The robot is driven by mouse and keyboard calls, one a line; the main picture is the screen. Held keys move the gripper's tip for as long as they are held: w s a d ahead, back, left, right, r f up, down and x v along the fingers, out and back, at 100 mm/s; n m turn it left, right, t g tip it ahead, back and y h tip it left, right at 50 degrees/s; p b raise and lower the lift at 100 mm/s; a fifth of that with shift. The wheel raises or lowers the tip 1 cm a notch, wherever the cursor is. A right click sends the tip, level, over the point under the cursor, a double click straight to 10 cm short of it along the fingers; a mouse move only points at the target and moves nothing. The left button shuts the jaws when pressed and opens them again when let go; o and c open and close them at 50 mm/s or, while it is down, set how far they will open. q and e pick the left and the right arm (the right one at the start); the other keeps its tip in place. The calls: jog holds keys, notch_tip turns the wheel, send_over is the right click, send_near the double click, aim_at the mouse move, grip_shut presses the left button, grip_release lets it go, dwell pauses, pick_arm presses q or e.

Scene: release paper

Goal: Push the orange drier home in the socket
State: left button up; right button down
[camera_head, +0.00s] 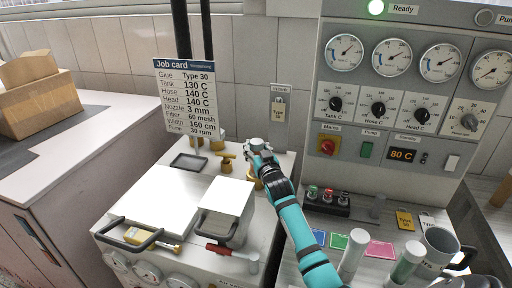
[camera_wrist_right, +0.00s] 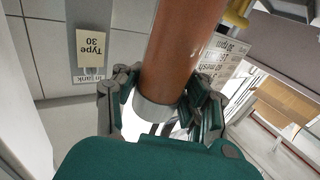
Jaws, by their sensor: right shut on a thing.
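The orange drier (camera_wrist_right: 187,45) is an orange-brown cylinder with a grey metal end band. It fills the upper middle of the right wrist view. My right gripper (camera_wrist_right: 160,102) has its fingers on both sides of the drier at the banded end and is shut on it. In the head view my right gripper (camera_head: 260,156) is above the back right of the white machine, with a grey cap (camera_head: 257,143) showing at its fingers. My left gripper is out of view.
Brass parts (camera_head: 226,166) and a dark tray (camera_head: 188,162) lie left of the hand. A job card (camera_head: 185,97) stands behind. A raised white lid (camera_head: 228,198) is in front. The gauge panel (camera_head: 392,78) rises at the right, above a small black rack (camera_head: 327,203).

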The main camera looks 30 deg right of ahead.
jog(key=shift+f, duration=0.45)
jog(key=c, duration=0.6)
grip_release()
jog(key=v, duration=1.2)
jog(key=shift+r, duration=0.15)
